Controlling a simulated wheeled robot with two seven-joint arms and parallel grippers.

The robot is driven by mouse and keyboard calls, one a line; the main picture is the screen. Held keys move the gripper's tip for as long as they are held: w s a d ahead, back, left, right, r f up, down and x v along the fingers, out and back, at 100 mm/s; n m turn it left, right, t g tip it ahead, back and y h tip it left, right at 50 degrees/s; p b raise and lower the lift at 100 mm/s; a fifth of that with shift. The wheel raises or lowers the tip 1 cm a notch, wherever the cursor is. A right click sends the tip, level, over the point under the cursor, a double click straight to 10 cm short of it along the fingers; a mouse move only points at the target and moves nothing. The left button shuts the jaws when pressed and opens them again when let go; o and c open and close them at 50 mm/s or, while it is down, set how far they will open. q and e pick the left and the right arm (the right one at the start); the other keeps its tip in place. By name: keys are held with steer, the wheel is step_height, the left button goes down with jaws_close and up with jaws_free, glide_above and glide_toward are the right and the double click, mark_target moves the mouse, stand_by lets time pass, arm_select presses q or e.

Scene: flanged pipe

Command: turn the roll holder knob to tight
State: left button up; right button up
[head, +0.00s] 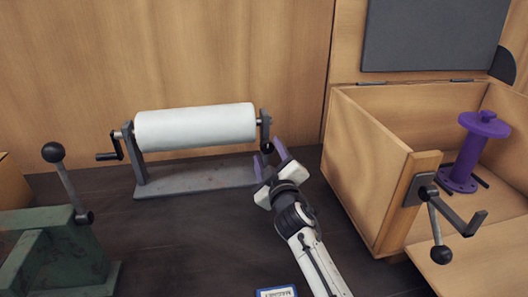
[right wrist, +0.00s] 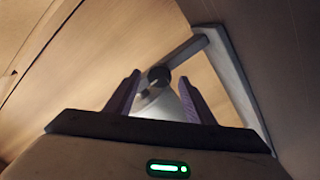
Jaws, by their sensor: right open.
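The roll holder (head: 190,177) is a grey stand on the dark table, carrying a white roll (head: 195,127) between two uprights. A dark round knob (head: 266,146) shows at its right upright. It also shows in the right wrist view as a dark knob (right wrist: 158,76), with the white roll (right wrist: 165,106) behind it. My right gripper (head: 268,153) has purple fingers, is open and is close to this end of the holder. In the right wrist view the knob appears between the fingertips; contact cannot be told. My left gripper is not in view.
A crank handle (head: 107,156) is on the holder's left end. A green machine with a ball lever (head: 66,185) stands at left. At right is a wooden box (head: 365,170) holding a purple flanged piece (head: 467,155), with a latch lever (head: 437,222) on its front. A blue-edged label (head: 277,292) lies at the front.

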steer(key=shift+w, duration=0.35)
steer(key=shift+s, duration=0.1)
steer(key=shift+c, duration=0.9)
steer(key=c, duration=0.9)
